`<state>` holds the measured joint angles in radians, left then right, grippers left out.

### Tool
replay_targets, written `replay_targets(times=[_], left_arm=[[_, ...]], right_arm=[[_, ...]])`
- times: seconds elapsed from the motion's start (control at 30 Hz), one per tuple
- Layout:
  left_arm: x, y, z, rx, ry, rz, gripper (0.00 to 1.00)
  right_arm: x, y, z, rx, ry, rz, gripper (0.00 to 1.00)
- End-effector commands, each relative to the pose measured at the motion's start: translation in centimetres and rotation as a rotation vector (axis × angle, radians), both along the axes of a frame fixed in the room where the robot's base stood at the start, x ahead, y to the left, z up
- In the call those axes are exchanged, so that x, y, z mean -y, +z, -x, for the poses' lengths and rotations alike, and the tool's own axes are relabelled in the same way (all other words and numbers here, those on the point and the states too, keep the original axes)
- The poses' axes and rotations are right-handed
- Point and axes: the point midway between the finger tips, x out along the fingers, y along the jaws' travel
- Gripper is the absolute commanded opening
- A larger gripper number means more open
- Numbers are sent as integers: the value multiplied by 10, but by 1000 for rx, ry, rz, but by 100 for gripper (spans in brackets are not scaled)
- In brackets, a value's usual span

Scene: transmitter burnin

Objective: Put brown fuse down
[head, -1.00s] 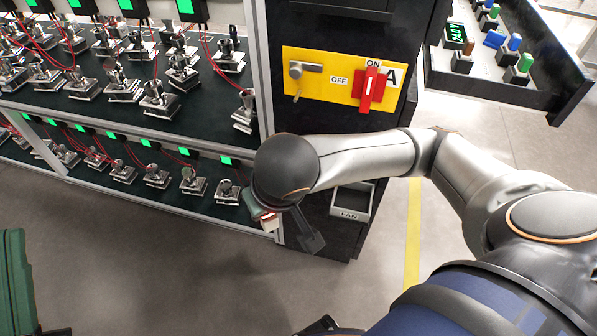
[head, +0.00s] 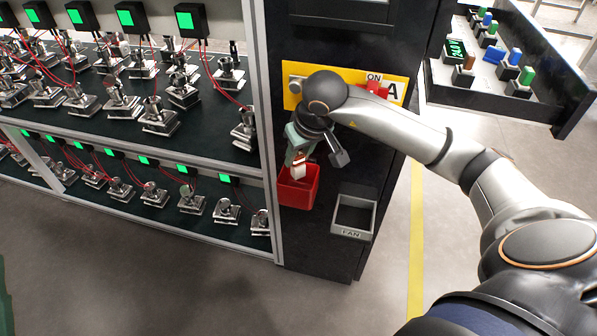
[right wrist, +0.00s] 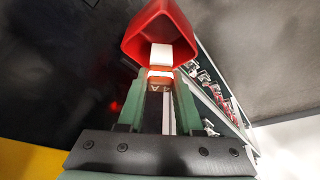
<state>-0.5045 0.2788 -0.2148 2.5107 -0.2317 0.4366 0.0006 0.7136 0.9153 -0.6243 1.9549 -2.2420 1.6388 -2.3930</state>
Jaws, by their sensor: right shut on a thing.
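My right gripper (head: 298,158), with green fingers, is shut on a fuse and points down over the red bin (head: 298,194) on the black cabinet front. The fuse (right wrist: 160,55) shows a white end and an orange-red band between the fingers (right wrist: 160,98) in the right wrist view; a brown colour is not clear. Its white end lies at the mouth of the red bin (right wrist: 140,30); I cannot tell how far inside it is.
A grey bin labelled FAN (head: 352,215) is right of the red bin. The yellow switch panel (head: 399,89) is above, partly behind my right arm. Racks with metal fixtures and red wires (head: 110,150) stand left. Open floor (head: 150,275) lies in front.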

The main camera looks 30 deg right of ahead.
Motion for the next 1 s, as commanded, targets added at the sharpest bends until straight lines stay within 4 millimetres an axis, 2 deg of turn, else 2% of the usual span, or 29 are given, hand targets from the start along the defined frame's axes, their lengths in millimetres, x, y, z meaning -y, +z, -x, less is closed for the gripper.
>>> replay_targets(times=[0.23, 0.43, 0.73, 1.0], left_arm=[[1, -8, 0, -4, -11, -2, 0], [2, -19, 0, -6, -20, 8, 0], [4, -18, 0, -11, -30, 14, 0], [3, -27, -1, -18, -34, 20, 0]], right_arm=[[0, -19, 0, 1, -1, -2, 0], [1, -49, -1, 2, -2, -3, 0], [3, -49, -3, 3, -2, -1, 0], [3, -57, -3, 5, -2, 1, 0]])
